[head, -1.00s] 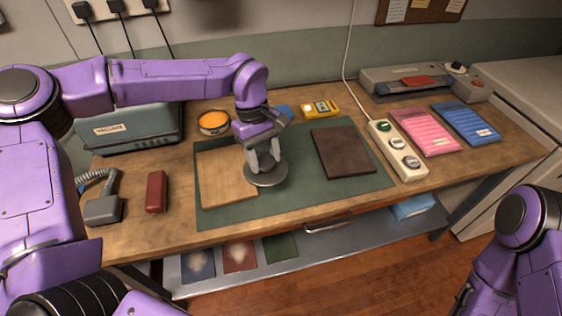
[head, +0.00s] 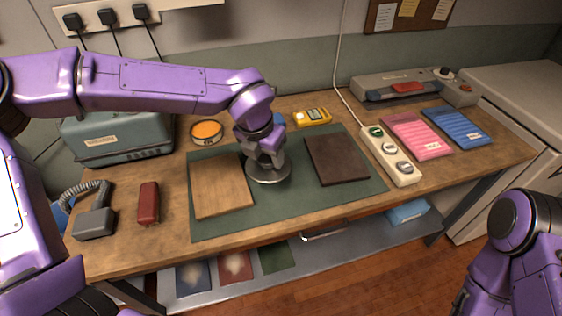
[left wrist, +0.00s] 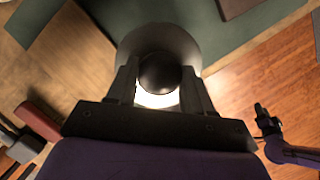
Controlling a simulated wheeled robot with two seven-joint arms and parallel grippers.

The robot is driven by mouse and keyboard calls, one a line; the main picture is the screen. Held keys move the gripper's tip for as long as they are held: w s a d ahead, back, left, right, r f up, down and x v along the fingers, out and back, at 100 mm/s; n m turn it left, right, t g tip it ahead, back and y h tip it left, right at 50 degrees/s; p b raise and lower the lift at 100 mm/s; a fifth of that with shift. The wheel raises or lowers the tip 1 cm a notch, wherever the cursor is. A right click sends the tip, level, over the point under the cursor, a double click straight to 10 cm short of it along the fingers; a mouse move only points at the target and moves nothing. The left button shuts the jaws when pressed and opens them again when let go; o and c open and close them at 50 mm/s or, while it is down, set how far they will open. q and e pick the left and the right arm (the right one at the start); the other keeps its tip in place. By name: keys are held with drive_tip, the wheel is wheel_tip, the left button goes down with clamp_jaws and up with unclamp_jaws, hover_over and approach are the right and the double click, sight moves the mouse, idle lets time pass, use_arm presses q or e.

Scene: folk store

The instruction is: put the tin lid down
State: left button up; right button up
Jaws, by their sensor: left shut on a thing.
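The tin lid (head: 268,177) is a round grey metal disc. My left gripper (head: 267,160) is shut on its knob from above. In the left wrist view the dark round knob (left wrist: 159,73) sits between the two fingers, with the disc (left wrist: 185,42) beyond. The lid looks level over the green mat (head: 285,208), between the light wooden board and the dark board. I cannot tell whether it touches the mat. My right gripper (left wrist: 264,120) shows small in the left wrist view; its opening is unclear.
The light board (head: 219,190) is left of the lid and the dark board (head: 337,159) right. An open tin with orange contents (head: 207,131) stands behind left, a yellow meter (head: 312,117) behind. A button strip (head: 390,157) is at right. Bare mat lies in front.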

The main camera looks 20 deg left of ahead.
use_arm(q)
drive_tip(key=w+f, duration=0.3)
drive_tip(key=w+f+p, duration=0.1)
drive_tip(key=w+f, duration=0.2)
drive_tip(key=w+f+p, duration=0.1)
drive_tip(key=w+f, duration=0.1)
drive_tip(key=f, duration=0.2)
drive_tip(key=shift+w+d+f, duration=0.1)
drive_tip(key=shift+w+d, duration=0.2)
drive_tip(key=shift+w, duration=0.1)
drive_tip(key=shift+w+f, duration=0.1)
drive_tip(key=shift+f, duration=0.35)
drive_tip(key=o, duration=1)
drive_tip(key=shift+o, duration=0.2)
drive_tip(key=shift+r, duration=0.2)
drive_tip(key=b+v, duration=0.1)
drive_tip(key=v, duration=1.1)
